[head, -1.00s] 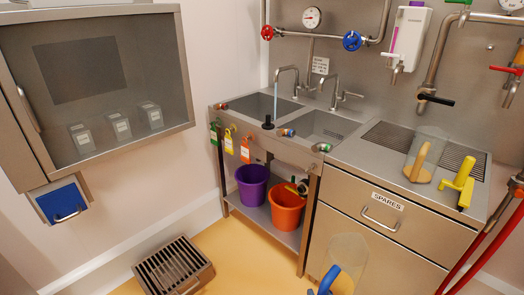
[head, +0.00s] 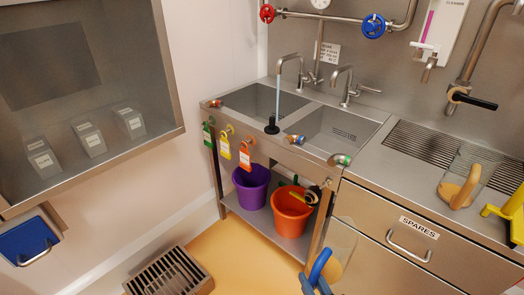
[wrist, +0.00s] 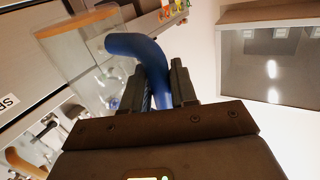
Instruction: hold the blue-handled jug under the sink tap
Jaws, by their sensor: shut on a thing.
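In the head view the gripper is mostly below the frame. The sink (head: 318,122) has two basins. The right tap (head: 345,84) shows no stream. The jug is apart from the sink, lower and nearer to me.
A purple bucket (head: 251,188) and an orange bucket (head: 292,211) stand on the shelf under the sink. A tan-handled jug (head: 461,187) stands on the right counter. A floor grate (head: 168,274) lies at lower left. A wall cabinet (head: 88,90) juts out at left.

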